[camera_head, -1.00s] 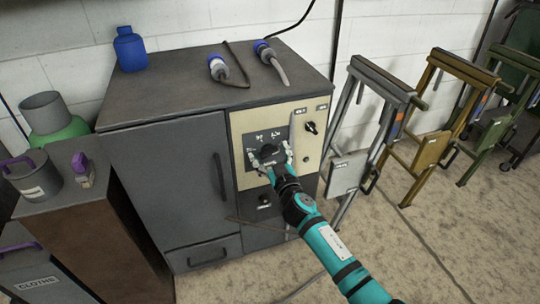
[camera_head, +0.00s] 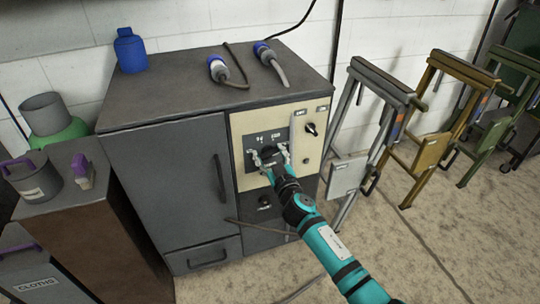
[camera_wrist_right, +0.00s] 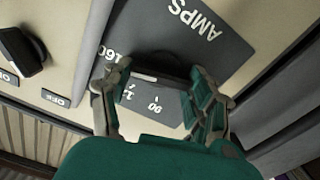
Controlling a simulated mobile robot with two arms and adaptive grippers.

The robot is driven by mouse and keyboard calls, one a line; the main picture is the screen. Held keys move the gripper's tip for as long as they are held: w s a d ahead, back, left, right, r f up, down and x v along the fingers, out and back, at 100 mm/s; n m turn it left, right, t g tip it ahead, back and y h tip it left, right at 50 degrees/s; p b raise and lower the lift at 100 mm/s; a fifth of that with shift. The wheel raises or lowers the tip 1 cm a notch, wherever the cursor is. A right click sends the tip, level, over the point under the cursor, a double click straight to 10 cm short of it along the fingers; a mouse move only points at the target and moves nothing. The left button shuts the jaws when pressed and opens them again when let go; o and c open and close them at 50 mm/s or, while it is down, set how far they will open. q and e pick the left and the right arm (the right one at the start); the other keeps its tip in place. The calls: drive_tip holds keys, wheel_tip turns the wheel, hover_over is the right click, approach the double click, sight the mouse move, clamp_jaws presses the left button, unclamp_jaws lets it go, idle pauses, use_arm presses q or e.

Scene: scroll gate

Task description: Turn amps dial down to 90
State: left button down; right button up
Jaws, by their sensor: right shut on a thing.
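The amps dial (camera_head: 268,153) is a dark knob on a dark grey plate set in the cream panel of the grey cabinet. The right wrist view shows the plate (camera_wrist_right: 195,35) with the word AMPS and number marks, seen rotated. My right gripper (camera_wrist_right: 160,82) is shut on the dial (camera_wrist_right: 165,66), one finger on each side. In the head view, the right gripper (camera_head: 269,155) reaches the panel from below right and covers part of the dial. The dial's pointer and exact setting cannot be read. My left gripper is not in view.
A black switch (camera_head: 311,128) sits on the panel right of the dial, and another knob (camera_head: 264,202) lies below. Folded stands (camera_head: 372,130) are to the right; open floor lies in front.

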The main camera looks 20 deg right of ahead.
drive_tip(key=n, duration=0.4)
drive_tip(key=shift+a+f+n, duration=0.1)
drive_tip(key=shift+n, duration=0.3)
drive_tip(key=n, duration=0.4)
drive_tip(key=shift+f+n, duration=0.1)
drive_tip(key=shift+n, duration=0.2)
drive_tip(key=n, duration=0.2)
drive_tip(key=shift+n, duration=0.3)
drive_tip(key=n, duration=0.2)
drive_tip(key=shift+a+f+n, duration=0.1)
drive_tip(key=shift+n, duration=0.3)
drive_tip(key=n, duration=0.3)
drive_tip(key=shift+f, duration=0.1)
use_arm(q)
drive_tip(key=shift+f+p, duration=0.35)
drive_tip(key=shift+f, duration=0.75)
use_arm(e)
drive_tip(key=shift+n, duration=0.8)
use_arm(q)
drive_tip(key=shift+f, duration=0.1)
use_arm(e)
drive_tip(key=shift+f, duration=0.1)
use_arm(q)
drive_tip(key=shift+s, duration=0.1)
